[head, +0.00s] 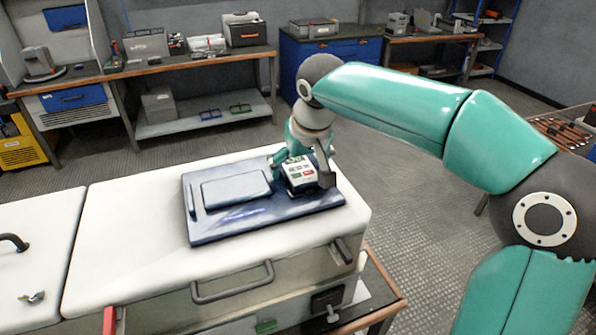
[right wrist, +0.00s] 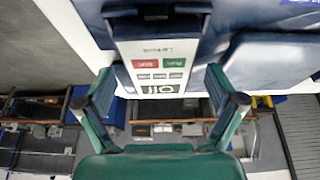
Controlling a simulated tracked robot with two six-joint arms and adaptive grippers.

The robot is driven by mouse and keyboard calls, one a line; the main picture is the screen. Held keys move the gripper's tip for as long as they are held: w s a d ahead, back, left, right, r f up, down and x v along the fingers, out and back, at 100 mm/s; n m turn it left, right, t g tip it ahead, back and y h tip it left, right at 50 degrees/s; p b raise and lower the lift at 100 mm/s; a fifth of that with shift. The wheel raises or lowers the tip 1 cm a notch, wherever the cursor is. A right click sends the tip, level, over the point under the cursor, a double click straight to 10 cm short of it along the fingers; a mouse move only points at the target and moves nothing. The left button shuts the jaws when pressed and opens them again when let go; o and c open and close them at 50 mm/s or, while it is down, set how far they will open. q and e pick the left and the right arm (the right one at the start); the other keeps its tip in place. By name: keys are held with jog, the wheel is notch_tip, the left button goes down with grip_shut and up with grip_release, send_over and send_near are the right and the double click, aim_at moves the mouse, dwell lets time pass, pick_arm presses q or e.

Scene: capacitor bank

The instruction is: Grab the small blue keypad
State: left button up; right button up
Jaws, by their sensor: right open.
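A small keypad (head: 301,174) with a pale face, a small display and green and red buttons sits at the right part of a dark blue tray (head: 225,227) on a white cabinet top. In the right wrist view the keypad (right wrist: 155,60) lies between my fingers, its display end toward the palm. My right gripper (head: 303,163) is open over the keypad, one finger on each side. In the right wrist view the gripper (right wrist: 160,95) shows gaps between both fingers and the keypad. My left gripper is not in view.
A flat blue raised panel (head: 236,189) lies on the tray left of the keypad. The white cabinet (head: 130,270) has a front handle (head: 232,283). Workbenches (head: 150,66) and a blue cabinet (head: 335,48) stand at the back, with open floor between.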

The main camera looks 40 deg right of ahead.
jog(key=c, duration=1.3)
jog(key=shift+r, duration=0.2)
